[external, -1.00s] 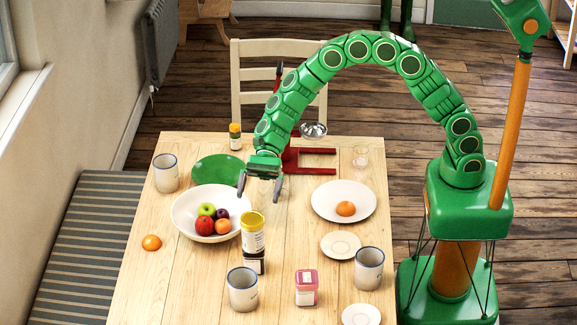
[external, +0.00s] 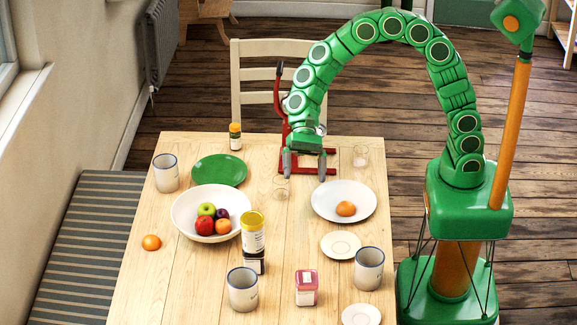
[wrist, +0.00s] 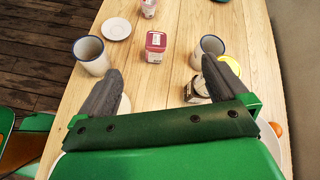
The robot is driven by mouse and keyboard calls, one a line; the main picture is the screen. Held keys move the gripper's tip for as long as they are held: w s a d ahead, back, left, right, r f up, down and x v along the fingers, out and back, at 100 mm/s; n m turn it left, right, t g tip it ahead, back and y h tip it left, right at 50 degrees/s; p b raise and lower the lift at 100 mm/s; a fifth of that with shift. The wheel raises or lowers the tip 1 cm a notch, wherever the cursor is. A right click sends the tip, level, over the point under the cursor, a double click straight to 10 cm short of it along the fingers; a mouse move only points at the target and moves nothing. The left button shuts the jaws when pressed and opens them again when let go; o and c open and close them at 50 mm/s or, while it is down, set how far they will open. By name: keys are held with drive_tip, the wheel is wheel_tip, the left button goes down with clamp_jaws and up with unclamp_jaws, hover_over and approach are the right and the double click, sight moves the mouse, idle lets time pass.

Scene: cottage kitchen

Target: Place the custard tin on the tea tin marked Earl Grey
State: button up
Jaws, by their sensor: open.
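A tall pale tin with a yellow lid (external: 252,234), which looks like the custard tin, stands upright on a shorter dark tin with a white label (external: 254,263). The dark tin looks like the tea tin; I cannot read either label. In the wrist view the yellow lid (wrist: 231,64) and the dark tin (wrist: 198,91) show around my right-hand finger, which hides part of them. My gripper (external: 305,168) is open and empty above the far part of the table, behind and right of the stack, clear of it. Its fingers also show in the wrist view (wrist: 162,72).
A fruit bowl (external: 182,221) stands close left of the stack. A mug (external: 242,290) and a pink-lidded tin (external: 306,290) stand in front. Right are a plate with an orange (external: 327,207), a saucer (external: 341,244) and another mug (external: 369,268). A clear glass (external: 281,190) stands near my gripper.

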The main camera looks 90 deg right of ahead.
drive_tip(key=s+d+r+n+g+h, duration=0.15)
drive_tip(key=s+d+n, duration=0.25)
drive_tip(key=s, duration=0.5)
drive_tip(key=s+d+r+n+h, duration=0.2)
drive_tip(key=s+d+n+h, duration=0.15)
drive_tip(key=s, duration=0.45)
drive_tip(key=s+d+n+h, duration=0.5)
drive_tip(key=s+d+h, duration=0.1)
drive_tip(key=s+d, duration=1.1)
drive_tip(key=shift+s+d+f+n, duration=0.3)
drive_tip(key=shift+s+d+n, duration=0.05)
drive_tip(key=shift+s, duration=0.5)
drive_tip(key=shift+t, duration=0.25)
